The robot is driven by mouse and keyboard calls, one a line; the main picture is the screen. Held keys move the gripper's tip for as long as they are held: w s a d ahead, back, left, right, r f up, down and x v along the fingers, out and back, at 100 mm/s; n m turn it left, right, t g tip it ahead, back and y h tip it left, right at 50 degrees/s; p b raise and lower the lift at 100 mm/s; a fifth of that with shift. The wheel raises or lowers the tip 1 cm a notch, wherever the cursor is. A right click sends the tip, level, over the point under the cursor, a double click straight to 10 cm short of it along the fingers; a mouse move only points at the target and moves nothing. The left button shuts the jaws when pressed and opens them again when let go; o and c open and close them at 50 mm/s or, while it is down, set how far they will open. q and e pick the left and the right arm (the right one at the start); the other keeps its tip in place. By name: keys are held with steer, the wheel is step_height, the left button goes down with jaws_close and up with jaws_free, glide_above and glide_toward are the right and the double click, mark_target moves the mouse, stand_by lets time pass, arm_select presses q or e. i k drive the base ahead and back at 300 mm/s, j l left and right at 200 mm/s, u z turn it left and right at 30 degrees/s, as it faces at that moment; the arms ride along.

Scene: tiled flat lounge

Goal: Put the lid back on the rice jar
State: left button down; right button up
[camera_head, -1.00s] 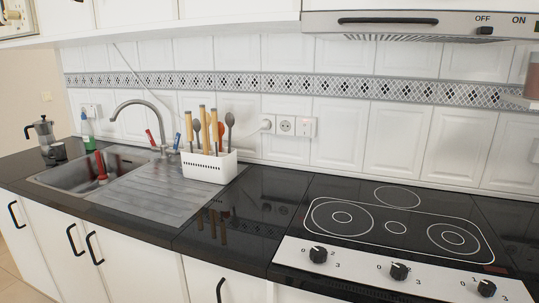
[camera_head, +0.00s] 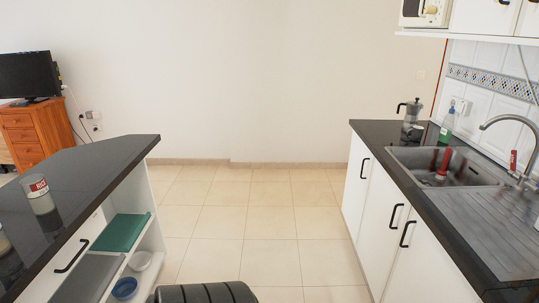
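A clear glass or jar (camera_head: 42,203) with a red and white label stands on the dark counter at left. Part of another small container (camera_head: 4,245) shows at the left picture edge, cut off and with unclear contents. I cannot make out a lid anywhere. Neither of my grippers is in view.
The dark island counter (camera_head: 95,165) has open shelves with bowls (camera_head: 125,287) and a green board or box (camera_head: 120,232). A tiled aisle (camera_head: 245,220) lies clear ahead. The sink counter (camera_head: 415,185) is at right, with a moka pot (camera_head: 411,111) and green bottle (camera_head: 447,125).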

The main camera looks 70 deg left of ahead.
mark_target(35, 189)
steer(key=u, duration=3.75)
